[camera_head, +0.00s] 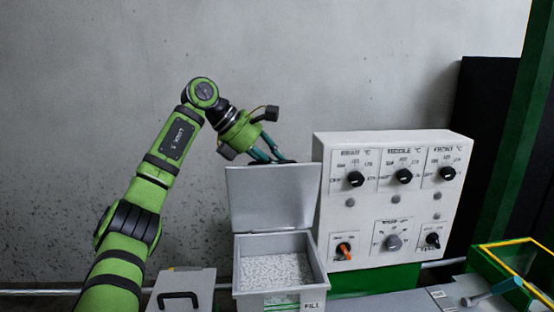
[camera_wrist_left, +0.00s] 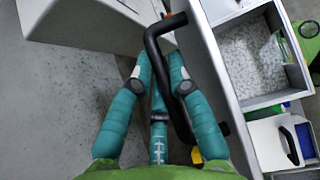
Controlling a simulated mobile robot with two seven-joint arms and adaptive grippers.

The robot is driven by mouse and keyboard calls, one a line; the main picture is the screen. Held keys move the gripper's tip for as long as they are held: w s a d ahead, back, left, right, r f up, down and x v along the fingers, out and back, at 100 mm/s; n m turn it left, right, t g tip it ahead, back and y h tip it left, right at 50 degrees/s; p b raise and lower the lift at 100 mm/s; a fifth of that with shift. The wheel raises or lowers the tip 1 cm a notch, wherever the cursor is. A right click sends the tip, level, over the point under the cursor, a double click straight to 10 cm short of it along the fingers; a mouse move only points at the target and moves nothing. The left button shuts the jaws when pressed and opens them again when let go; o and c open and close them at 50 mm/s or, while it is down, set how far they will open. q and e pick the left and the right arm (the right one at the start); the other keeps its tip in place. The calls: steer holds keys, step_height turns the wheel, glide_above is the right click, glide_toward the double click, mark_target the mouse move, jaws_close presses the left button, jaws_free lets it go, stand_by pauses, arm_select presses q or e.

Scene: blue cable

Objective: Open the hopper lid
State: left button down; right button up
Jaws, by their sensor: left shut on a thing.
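The hopper lid (camera_head: 272,200) stands raised and nearly upright behind the hopper (camera_head: 310,288), whose open top shows white pellets (camera_head: 275,269). My left gripper (camera_head: 272,157) is at the lid's top edge, coming over from behind. In the left wrist view, its teal fingers (camera_wrist_left: 160,64) are shut on the black lid handle (camera_wrist_left: 182,122), which runs along the lid's outer face. The lid (camera_wrist_left: 213,60) shows there nearly edge-on, with the open hopper beyond it. In the head view the handle is mostly hidden behind the lid. My right gripper is in neither view.
A white control panel (camera_head: 327,225) with several knobs stands close to the lid's right. A grey box with a black handle (camera_head: 178,297) is at the hopper's front left. A yellow-edged green frame (camera_head: 490,250) and a blue-handled tool (camera_head: 505,287) are at right.

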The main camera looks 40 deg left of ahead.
arm_select(q)
steer(key=shift+w+a+g+h, duration=0.3)
steer(key=shift+w+a+h, duration=0.1)
steer(key=shift+w+a, duration=0.2)
steer(key=shift+a, duration=0.1)
steer(key=c, duration=1.4)
jaws_free()
steer(key=shift+v, duration=6.05)
steer(key=shift+s+f, duration=0.1)
steer(key=shift+f, duration=0.05)
